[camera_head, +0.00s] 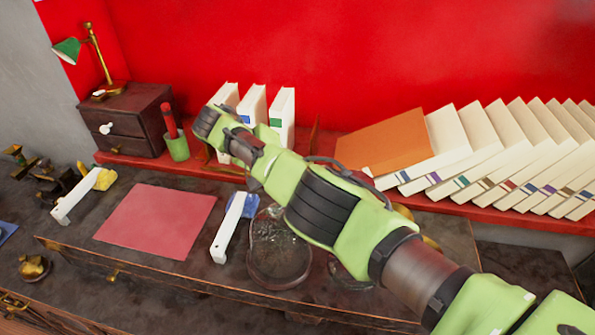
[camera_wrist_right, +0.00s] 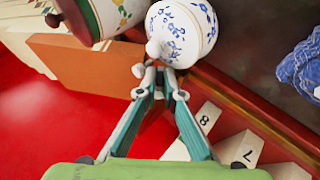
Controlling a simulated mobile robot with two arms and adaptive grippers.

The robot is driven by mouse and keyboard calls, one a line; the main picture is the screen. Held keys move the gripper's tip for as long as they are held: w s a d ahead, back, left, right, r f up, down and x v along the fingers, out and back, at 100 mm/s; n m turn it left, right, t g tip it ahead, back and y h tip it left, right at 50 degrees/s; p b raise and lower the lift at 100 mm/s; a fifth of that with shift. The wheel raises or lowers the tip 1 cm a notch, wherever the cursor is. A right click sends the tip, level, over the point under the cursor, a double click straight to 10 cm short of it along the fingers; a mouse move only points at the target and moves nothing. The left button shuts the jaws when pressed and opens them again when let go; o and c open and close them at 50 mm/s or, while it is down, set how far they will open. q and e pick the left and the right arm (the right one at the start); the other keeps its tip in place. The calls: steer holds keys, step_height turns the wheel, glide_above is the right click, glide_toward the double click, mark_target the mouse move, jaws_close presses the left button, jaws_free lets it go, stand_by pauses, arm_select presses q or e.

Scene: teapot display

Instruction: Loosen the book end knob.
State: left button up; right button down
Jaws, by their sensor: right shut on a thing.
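My right arm reaches across the head view from the lower right. Its gripper (camera_head: 207,122) is at the left end of the upright white books (camera_head: 281,115) on the red shelf. The knob is hidden behind my gripper in the head view. The other book end (camera_head: 313,133) stands right of the books. My left gripper is not in view.
A dark drawer box (camera_head: 125,122) and a green pencil cup (camera_head: 177,148) stand left of my gripper. Leaning books (camera_head: 500,150) fill the right shelf.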

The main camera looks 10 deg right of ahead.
steer(key=c, duration=2.2)
jaws_free()
steer(key=shift+r, duration=0.15)
step_height(320, 180, up, 10)
steer(key=shift+f, duration=0.1)
